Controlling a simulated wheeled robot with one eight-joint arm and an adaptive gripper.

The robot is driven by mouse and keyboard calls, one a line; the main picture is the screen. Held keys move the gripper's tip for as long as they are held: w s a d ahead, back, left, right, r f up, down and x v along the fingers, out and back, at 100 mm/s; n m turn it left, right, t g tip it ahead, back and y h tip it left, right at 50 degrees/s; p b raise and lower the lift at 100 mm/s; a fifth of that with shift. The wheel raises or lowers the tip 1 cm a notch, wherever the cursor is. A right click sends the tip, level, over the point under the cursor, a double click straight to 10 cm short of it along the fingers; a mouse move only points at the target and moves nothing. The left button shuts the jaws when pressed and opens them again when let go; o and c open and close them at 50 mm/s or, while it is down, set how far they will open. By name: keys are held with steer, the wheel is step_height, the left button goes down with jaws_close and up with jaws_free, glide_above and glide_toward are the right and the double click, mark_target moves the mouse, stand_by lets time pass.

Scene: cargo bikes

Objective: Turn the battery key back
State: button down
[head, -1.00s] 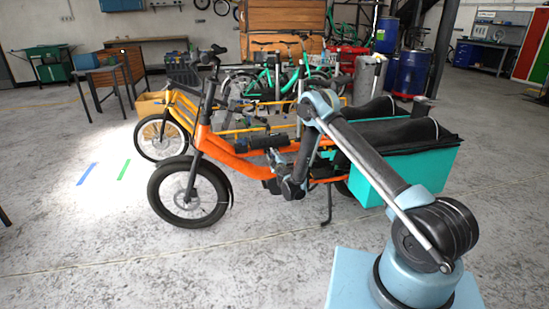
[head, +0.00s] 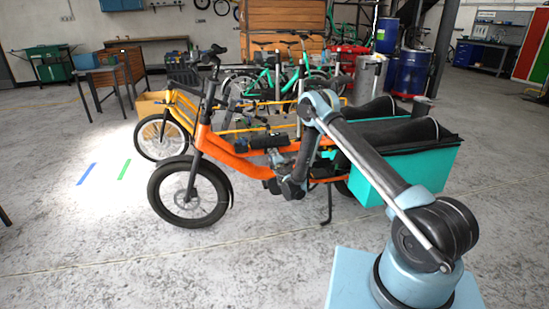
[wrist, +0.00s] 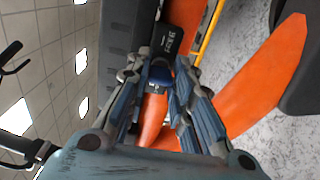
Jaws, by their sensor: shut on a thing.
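The orange cargo bike (head: 212,143) stands side-on in the middle of the head view, with a black battery (head: 266,141) on its frame. In the wrist view, the black battery case (wrist: 183,28) with white lettering is at the top, beside the orange frame (wrist: 265,85). In the head view, my gripper (head: 281,159) is small and partly hidden by my arm, and the key cannot be made out.
A yellow cargo bike (head: 180,107) stands close behind the orange one, and a teal bike (head: 270,78) is further back. A teal box (head: 420,171) with black covers is at the orange bike's rear. The concrete floor (head: 110,240) is clear at the front left.

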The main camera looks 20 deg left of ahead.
stand_by(0.3)
steer(key=c, duration=1.4)
jaws_free()
steer(key=shift+f, duration=0.1)
steer(key=shift+r, duration=0.45)
steer(key=o, duration=0.9)
step_height(320, 180, up, 6)
steer(key=shift+f, duration=0.25)
step_height(320, 180, up, 2)
steer(key=shift+s+d, duration=0.1)
steer(key=shift+s, duration=0.05)
steer(key=c, duration=0.3)
steer(key=shift+r, duration=0.15)
steer(key=c, duration=0.6)
steer(key=shift+r, duration=0.65)
steer(key=shift+w, duration=0.2)
